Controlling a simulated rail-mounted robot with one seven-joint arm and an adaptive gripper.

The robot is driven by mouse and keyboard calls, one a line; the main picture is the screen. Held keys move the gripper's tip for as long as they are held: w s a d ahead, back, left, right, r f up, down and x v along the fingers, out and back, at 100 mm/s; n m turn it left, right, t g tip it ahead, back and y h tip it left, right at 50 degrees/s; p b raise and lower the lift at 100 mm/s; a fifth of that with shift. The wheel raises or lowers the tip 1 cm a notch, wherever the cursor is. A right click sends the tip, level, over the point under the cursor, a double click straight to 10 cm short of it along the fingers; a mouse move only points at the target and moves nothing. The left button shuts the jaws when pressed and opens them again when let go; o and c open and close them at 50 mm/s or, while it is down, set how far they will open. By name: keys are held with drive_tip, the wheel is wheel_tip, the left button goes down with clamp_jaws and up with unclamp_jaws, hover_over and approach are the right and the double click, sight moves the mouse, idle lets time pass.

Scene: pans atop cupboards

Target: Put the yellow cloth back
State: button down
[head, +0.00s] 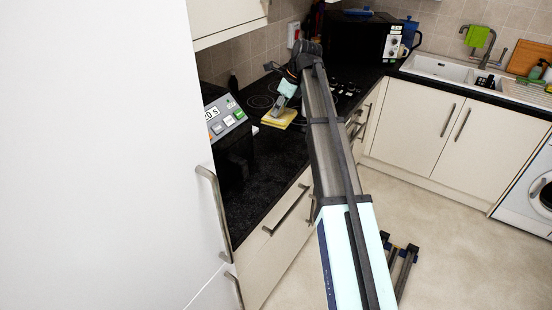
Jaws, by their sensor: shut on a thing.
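The yellow cloth (279,119) is a small folded-looking piece at the near edge of the hob, above the black worktop. My gripper (282,107) is directly over it, pointing down, and is shut on the cloth. The fingertips are small in this view, and the cloth hides part of them. I cannot tell whether the cloth touches the worktop.
A microwave (356,40) stands in the back corner. A green cloth (477,36) hangs on the tap by the sink (440,67). Black worktop (262,170) in front is clear.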

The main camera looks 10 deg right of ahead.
sight(291, 121)
drive_tip(key=shift+w+a+r+m, duration=0.25)
drive_tip(key=shift+w+r+m, duration=0.4)
drive_tip(key=shift+w+m, duration=0.05)
drive_tip(key=shift+f, duration=0.15)
wheel_tip(291, 121, down, 19)
drive_tip(key=p, duration=0.5)
drive_tip(key=shift+f, duration=0.2)
drive_tip(key=shift+f, duration=0.15)
drive_tip(key=c, duration=0.6)
unclamp_jaws()
drive_tip(key=shift+w, duration=0.1)
drive_tip(key=shift+c, duration=0.2)
drive_tip(key=b+v, duration=0.1)
drive_tip(key=v, duration=0.5)
drive_tip(key=b+v, duration=0.1)
drive_tip(key=v, duration=0.5)
drive_tip(key=shift+s+a+b, duration=0.2)
drive_tip(key=shift+b, duration=0.2)
